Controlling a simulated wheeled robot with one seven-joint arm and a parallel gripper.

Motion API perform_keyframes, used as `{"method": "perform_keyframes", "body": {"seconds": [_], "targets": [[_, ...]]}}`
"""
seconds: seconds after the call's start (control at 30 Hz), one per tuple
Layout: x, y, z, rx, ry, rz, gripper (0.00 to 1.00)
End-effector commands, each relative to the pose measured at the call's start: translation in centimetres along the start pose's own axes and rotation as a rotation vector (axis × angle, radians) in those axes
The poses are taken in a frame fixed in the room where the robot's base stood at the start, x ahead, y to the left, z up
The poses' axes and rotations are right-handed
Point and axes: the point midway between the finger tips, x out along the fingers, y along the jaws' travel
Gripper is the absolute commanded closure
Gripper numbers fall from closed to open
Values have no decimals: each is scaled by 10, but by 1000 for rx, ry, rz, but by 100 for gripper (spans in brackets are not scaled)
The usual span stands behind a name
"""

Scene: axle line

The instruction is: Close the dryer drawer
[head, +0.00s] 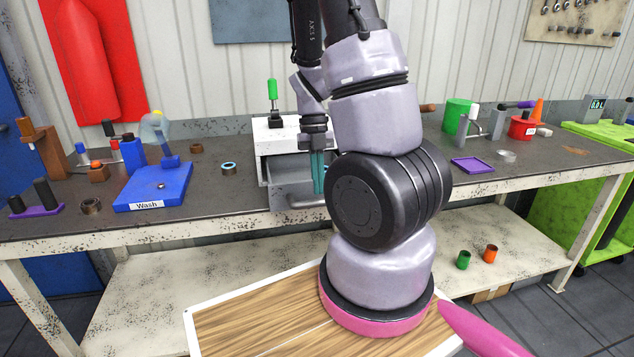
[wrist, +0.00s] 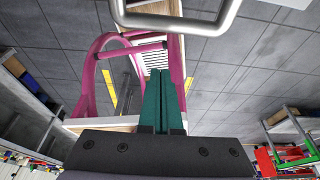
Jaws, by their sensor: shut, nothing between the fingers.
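The dryer is a white and grey box (head: 275,136) on the bench, at the middle of the head view. Its grey drawer (head: 283,172) appears pulled out toward me, with a metal bar handle (head: 302,203) on its front. My arm hides the right part of the drawer and handle. My gripper (head: 318,190) points down with its teal fingers shut and empty, at the drawer's front near the handle. In the wrist view the shut fingers (wrist: 163,75) point toward the handle bar (wrist: 178,27), which crosses the top. I cannot tell whether they touch.
A blue wash stand (head: 155,190) and a dark ring (head: 229,168) lie left of the dryer. A green knobbed tool (head: 272,92) stands on top of the dryer. A purple tray (head: 473,165) and a red container (head: 522,127) are to the right. The bench front is clear.

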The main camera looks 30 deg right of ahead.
Motion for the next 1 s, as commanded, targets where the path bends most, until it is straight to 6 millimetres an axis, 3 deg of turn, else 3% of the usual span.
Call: {"method": "perform_keyframes", "body": {"seconds": [0.2, 0.37, 0.6, 1.0], "targets": [[49, -1, -2, 1, 8, 0, 100], [78, 0, 1, -1, 4, 1, 100], [59, 0, 30, -4, -2, 0, 100], [56, 0, 35, -4, 0, 0, 100]]}}
